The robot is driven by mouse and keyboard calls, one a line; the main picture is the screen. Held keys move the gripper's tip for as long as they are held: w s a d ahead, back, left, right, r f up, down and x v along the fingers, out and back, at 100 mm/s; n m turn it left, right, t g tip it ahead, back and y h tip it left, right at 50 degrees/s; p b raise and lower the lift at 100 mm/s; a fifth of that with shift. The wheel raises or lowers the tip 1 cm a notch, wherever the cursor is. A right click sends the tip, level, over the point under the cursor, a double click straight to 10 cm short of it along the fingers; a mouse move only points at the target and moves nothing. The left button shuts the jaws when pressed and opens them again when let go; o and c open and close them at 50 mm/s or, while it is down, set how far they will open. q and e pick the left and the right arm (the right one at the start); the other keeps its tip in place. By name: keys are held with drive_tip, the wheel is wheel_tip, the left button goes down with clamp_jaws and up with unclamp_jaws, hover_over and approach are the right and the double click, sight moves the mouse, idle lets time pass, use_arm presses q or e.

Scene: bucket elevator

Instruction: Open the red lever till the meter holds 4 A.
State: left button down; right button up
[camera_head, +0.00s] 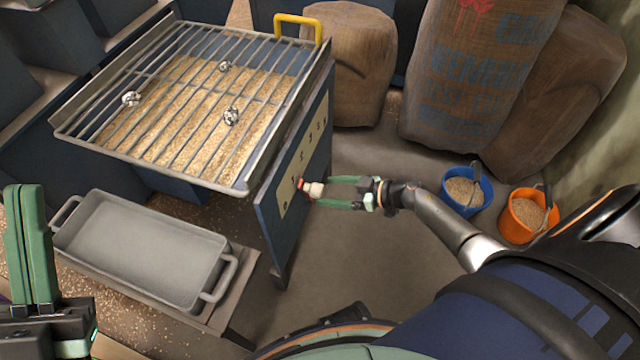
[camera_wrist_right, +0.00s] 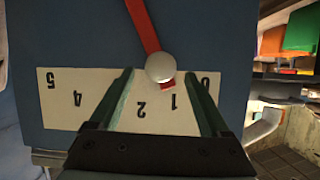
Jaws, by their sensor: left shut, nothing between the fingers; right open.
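The red lever (camera_wrist_right: 145,25) hangs on the side of the blue hopper and has a pale round knob (camera_wrist_right: 161,67). Its red tip lies near the 1 on a white scale plate (camera_wrist_right: 65,100) marked 0 to 5. In the head view the knob (camera_head: 315,190) sits at the tips of my right gripper (camera_head: 322,191). My right gripper is open, with its fingers (camera_wrist_right: 165,85) on either side of the knob in the wrist view. My left gripper (camera_head: 27,190) is shut and empty at the lower left. I see no ampere meter in either view.
A slatted grate (camera_head: 185,125) with three shiny lumps covers grain in the hopper. A grey tray (camera_head: 140,250) stands below it. Blue (camera_head: 486,204) and orange (camera_head: 520,236) grain buckets stand right, near sacks (camera_head: 470,90). The floor beneath my right arm is clear.

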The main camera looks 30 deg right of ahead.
use_arm(q)
drive_tip(key=r+p, duration=0.2)
drive_tip(key=r, duration=0.1)
drive_tip(key=shift+a+r, duration=0.1)
drive_tip(key=shift+a, duration=0.2)
use_arm(e)
drive_tip(key=v, duration=0.8)
